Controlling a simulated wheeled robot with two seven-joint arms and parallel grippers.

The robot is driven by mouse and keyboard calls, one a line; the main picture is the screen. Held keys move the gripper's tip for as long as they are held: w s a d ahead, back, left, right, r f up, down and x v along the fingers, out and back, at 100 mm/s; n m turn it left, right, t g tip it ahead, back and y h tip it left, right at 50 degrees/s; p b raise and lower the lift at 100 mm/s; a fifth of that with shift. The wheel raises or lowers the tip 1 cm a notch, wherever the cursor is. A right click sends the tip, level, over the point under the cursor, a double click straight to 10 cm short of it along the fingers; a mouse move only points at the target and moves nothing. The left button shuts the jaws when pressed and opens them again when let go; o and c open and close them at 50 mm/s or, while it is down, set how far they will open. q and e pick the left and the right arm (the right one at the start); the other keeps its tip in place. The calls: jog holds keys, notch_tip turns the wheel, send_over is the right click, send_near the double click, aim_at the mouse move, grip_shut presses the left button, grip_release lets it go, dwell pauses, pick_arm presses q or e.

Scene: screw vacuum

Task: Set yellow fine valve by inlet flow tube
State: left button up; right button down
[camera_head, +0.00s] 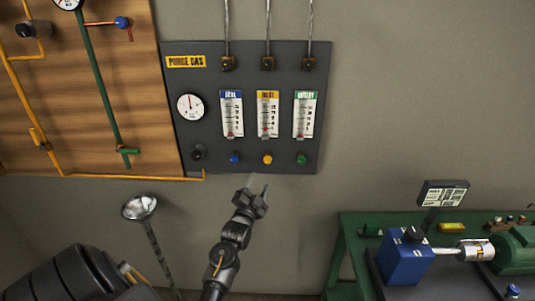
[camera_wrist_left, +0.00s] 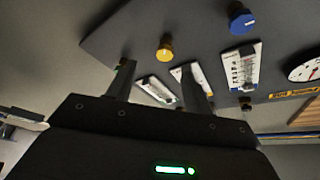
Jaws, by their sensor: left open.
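The yellow knob (camera_head: 267,159) is the middle one of three coloured fine valves at the bottom of the dark purge gas panel (camera_head: 246,73). The blue knob (camera_head: 235,158) is to its left and the green knob (camera_head: 301,159) to its right. The inlet flow tube (camera_head: 267,114), with a yellow label, is above the yellow knob; its float reading is too small to tell. My left gripper (camera_head: 258,184) is open and empty, just below the yellow knob. In the left wrist view the yellow knob (camera_wrist_left: 165,47) shows beyond the fingers, apart from them.
A round gauge (camera_head: 190,107) and a black knob (camera_head: 198,153) are on the panel's left. A wooden board with pipes (camera_head: 120,90) is further left. A green bench (camera_head: 345,235) with a blue pump (camera_head: 405,258) stands at lower right. The wall right of the panel is clear.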

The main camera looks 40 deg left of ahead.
aim_at(267, 161)
pick_arm(q)
jog(key=p+x, duration=0.1)
jog(key=x, duration=0.4)
jog(key=r+p+x, duration=0.1)
jog(key=p+x, duration=0.1)
jog(key=x, duration=0.3)
jog(key=shift+s+a+r+p, duration=0.15)
jog(key=shift+s+p, duration=0.05)
jog(key=shift+p, duration=0.1)
jog(key=shift+w+a+r, duration=0.1)
jog(key=shift+w+a, duration=0.05)
jog(key=shift+w, duration=0.35)
jog(key=shift+c, duration=0.4)
